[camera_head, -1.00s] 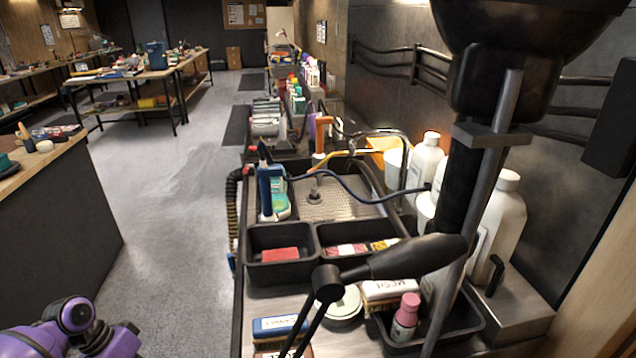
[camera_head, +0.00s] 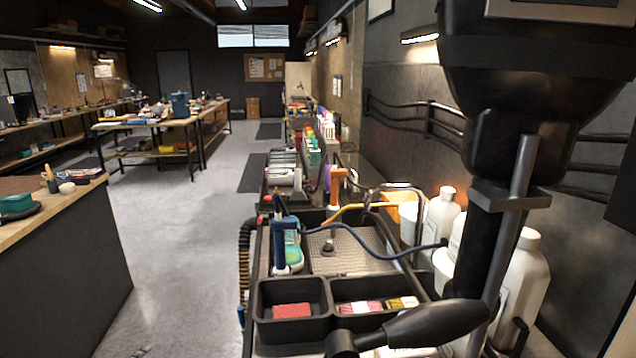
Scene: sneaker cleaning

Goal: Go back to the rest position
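Neither of my grippers shows in the head view. The task names no object. A teal and white sneaker (camera_head: 293,252) stands at the left of the sink (camera_head: 345,252), partly hidden by a blue and white upright tool (camera_head: 285,245). A dark tray below the sink has a left compartment (camera_head: 262,325) holding a red block (camera_head: 292,311). Its right compartment holds small coloured blocks (camera_head: 358,307).
A black machine (camera_head: 520,100) with a lever handle (camera_head: 435,322) stands close at the right. White bottles (camera_head: 522,275) stand behind it. A wood-topped bench (camera_head: 75,200) is at the left, with free grey floor (camera_head: 185,250) between it and the sink. Worktables (camera_head: 160,122) stand farther back.

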